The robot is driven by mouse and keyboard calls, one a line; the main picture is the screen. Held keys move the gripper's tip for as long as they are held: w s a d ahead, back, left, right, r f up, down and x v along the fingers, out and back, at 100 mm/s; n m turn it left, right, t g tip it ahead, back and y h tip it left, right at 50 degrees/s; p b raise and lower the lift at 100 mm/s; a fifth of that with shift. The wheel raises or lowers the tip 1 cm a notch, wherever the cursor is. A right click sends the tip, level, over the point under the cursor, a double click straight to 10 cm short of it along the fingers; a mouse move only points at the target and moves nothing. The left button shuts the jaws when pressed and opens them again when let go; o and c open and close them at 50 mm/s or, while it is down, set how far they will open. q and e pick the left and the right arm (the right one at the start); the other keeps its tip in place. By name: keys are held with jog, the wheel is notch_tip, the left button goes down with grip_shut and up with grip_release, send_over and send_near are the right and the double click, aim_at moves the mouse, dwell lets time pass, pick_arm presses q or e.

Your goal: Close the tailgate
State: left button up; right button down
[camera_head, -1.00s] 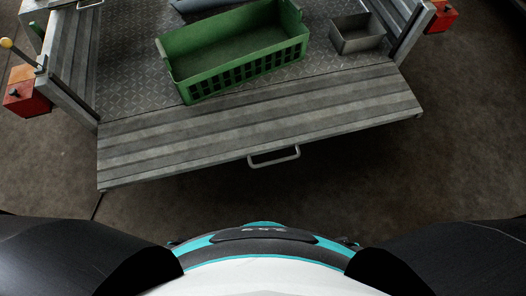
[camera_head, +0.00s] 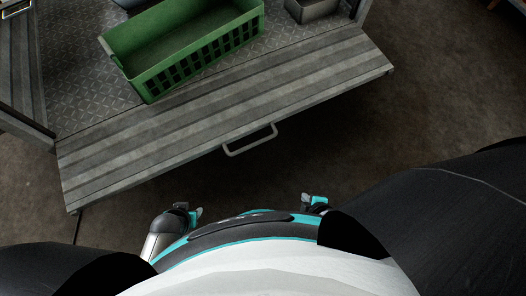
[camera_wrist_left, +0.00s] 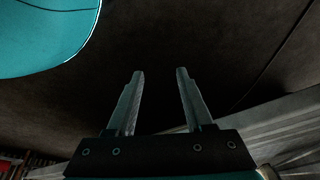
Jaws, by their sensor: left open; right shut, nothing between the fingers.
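The tailgate (camera_head: 215,112) is a ribbed grey metal panel. In the head view it is folded down, lying out nearly level with the trailer bed. A bare metal handle (camera_head: 250,139) sticks out from its outer edge. My left gripper (camera_head: 190,213) is below the tailgate's edge in the picture, near my body, clear of the handle. In the left wrist view its fingers (camera_wrist_left: 160,76) are apart with nothing between them; a grey ribbed surface (camera_wrist_left: 280,125) shows at the right. My right gripper (camera_head: 314,201) is small, shut and empty, below and right of the handle.
A green crate (camera_head: 190,50) and a grey metal bin (camera_head: 314,10) stand on the diamond-plate trailer bed (camera_head: 75,70). Side walls (camera_head: 22,65) flank the bed. The dark floor (camera_head: 420,100) is clear around the tailgate.

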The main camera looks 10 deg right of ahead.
pick_arm(q)
jog(key=w+d+r+t+h+b, duration=0.1)
jog(key=w+d+r+b, duration=0.15)
jog(key=r+b, duration=0.45)
jog(key=w+d+r+t+b, duration=0.2)
jog(key=w+r, duration=0.1)
jog(key=r, duration=0.8)
jog(key=shift+w+d+t+h+b, duration=1.9)
jog(key=shift+d+t, duration=1.2)
jog(key=shift+d, duration=0.65)
jog(key=shift+s+a+f+g+y+p, duration=0.1)
jog(key=shift+s+a+g+y+p, duration=0.1)
jog(key=shift+a+g+y+p, duration=0.35)
jog(key=shift+s+a+f+g+y+p, duration=0.1)
jog(key=shift+s+a+g+y+p, duration=0.15)
jog(key=shift+a+g, duration=0.45)
jog(key=shift+s+a+g+y+p, duration=0.2)
jog(key=shift+a+g+y+p, duration=0.15)
jog(key=shift+a+g, duration=0.3)
pick_arm(e)
jog(key=w+a+r+n+t+y, duration=0.1)
jog(key=w+a+r+n+t, duration=0.1)
jog(key=w+a+n, duration=0.3)
jog(key=w+a+r+n+t+y, duration=0.1)
jog(key=w+a+n, duration=0.4)
jog(key=w+n, duration=0.7)
jog(key=shift+w+a+r+n+t+y, duration=0.15)
jog(key=shift+a+r+n+t+y, duration=0.3)
jog(key=shift+n+t, duration=2.05)
